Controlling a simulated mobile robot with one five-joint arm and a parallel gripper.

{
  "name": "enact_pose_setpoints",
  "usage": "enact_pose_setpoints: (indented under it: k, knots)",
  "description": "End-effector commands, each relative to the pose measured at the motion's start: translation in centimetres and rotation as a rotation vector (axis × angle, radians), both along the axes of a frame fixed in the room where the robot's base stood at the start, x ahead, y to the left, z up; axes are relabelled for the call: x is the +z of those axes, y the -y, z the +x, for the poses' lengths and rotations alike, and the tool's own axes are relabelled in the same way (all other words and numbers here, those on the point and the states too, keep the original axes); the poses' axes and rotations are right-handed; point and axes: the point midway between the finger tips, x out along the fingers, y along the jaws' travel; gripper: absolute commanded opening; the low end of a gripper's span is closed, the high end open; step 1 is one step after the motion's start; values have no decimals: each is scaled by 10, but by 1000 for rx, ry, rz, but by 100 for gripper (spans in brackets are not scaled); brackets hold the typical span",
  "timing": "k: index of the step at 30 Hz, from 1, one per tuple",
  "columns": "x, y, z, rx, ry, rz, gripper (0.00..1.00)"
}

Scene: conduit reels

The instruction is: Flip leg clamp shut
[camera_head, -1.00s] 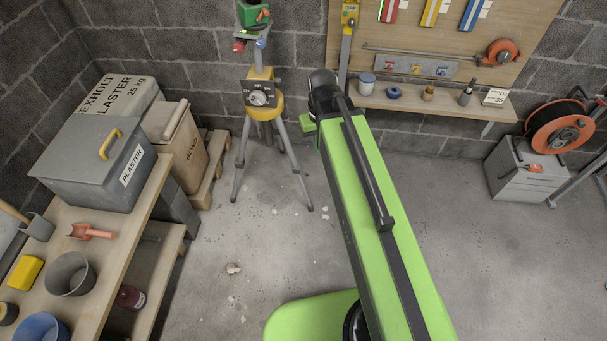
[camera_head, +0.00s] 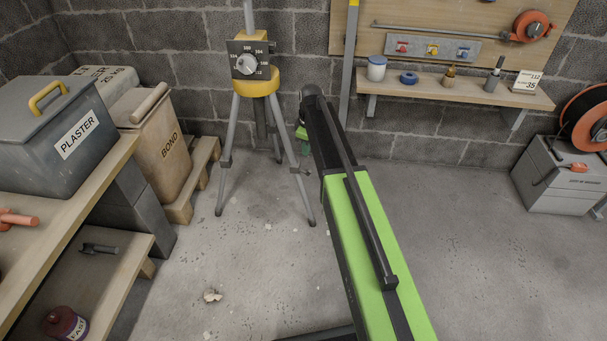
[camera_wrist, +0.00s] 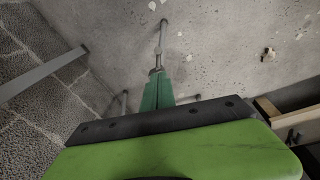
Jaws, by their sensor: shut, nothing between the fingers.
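The tripod (camera_head: 284,155) stands by the wall with its grey legs spread, under a yellow head and a dark dial plate. A small leg clamp (camera_head: 298,170) sits partway down its right leg, and another (camera_head: 225,161) on the left leg. My gripper (camera_head: 301,134) is partly hidden behind my arm's end, close to the right leg. In the wrist view my gripper (camera_wrist: 157,80) shows as green fingers, shut and empty. Their tips overlap the grey clamp (camera_wrist: 156,71) on a leg (camera_wrist: 163,38); I cannot tell whether they touch. The clamp's lever position is too small to tell.
A bench (camera_head: 100,180) with a grey plaster box (camera_head: 55,140) stands at left, beside a bond bag (camera_head: 160,140) on a pallet. A narrow shelf (camera_head: 460,92) juts from the wall at right. The floor (camera_head: 450,230) at right is clear.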

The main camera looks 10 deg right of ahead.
Motion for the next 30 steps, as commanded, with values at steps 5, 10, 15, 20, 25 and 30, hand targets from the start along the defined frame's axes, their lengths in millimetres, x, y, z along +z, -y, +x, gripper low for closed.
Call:
enact_pose_setpoints:
  k: [5, 10, 15, 20, 25, 30]
  knots:
    - [2, 0, -1, -1, 0, 0, 0]
    - [-6, -1, 0, -2, 0, 0, 0]
    - [-30, -2, 3, -2, -1, 1, 0]
    - [-62, -3, 7, -2, -1, 0, 0]
    - [-92, -4, 11, -2, -1, 0, 0]
    - [-100, -5, 12, -2, -1, 1, 0]
